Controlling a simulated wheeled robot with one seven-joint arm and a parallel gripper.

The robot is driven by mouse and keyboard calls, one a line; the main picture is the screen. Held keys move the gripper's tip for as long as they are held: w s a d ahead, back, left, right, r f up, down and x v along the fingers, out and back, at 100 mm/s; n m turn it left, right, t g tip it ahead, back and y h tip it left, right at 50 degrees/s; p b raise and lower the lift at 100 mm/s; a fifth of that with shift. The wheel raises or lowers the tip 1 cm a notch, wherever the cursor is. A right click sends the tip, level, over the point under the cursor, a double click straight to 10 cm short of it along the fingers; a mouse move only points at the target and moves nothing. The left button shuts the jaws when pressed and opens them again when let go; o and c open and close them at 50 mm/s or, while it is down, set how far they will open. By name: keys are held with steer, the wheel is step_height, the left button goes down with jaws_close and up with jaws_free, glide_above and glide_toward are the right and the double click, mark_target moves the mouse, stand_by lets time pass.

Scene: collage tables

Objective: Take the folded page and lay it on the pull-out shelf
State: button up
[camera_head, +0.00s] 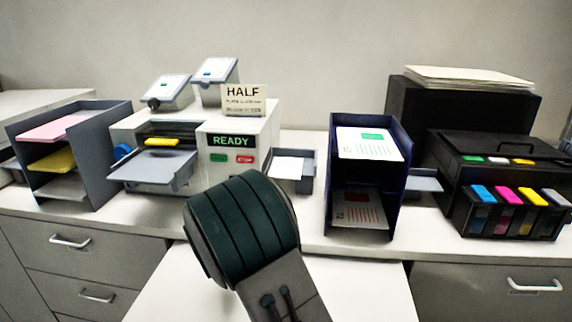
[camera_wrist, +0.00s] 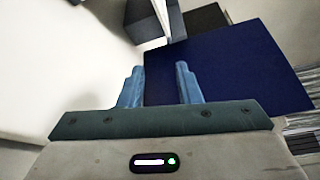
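A small white page (camera_head: 288,167), which looks like the folded page, lies in the grey outlet tray (camera_head: 307,170) at the right side of the folding machine (camera_head: 255,130). In the wrist view a white sheet edge (camera_wrist: 164,14) shows at the top by a grey tray (camera_wrist: 141,24). My gripper (camera_wrist: 160,80) has two blue fingers, spread apart with nothing visible between them. The fingers are hidden behind my arm in the head view. A white board (camera_head: 360,290) at the front of the counter looks like the pull-out shelf; its visible part is bare.
The dark blue two-level rack (camera_head: 395,210) stands right of the outlet tray; its blue panel (camera_wrist: 235,65) fills much of the wrist view. A grey paper rack (camera_head: 105,150) stands at left. A black printer with ink tanks (camera_head: 510,170) stands at right.

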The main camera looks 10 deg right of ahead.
steer(key=w+a+n+t, duration=0.1)
steer(key=a+n, duration=0.1)
steer(key=w+a+n+t, duration=0.1)
steer(key=shift+w+a+r+n+y, duration=0.1)
steer(key=shift+a+n+y, duration=0.25)
steer(key=shift+n+y, duration=0.05)
steer(key=shift+w+n, duration=0.3)
steer(key=shift+w, duration=0.05)
steer(key=p, duration=0.2)
glide_toward(287, 167)
steer(key=shift+d+f+p+x, duration=0.15)
steer(key=shift+p+x, duration=0.25)
steer(key=shift+x, duration=0.4)
steer(key=shift+d+f+p+x, duration=0.1)
steer(key=shift+p+x, duration=0.25)
steer(key=shift+x, duration=0.4)
steer(key=shift+s, duration=0.2)
jaws_close()
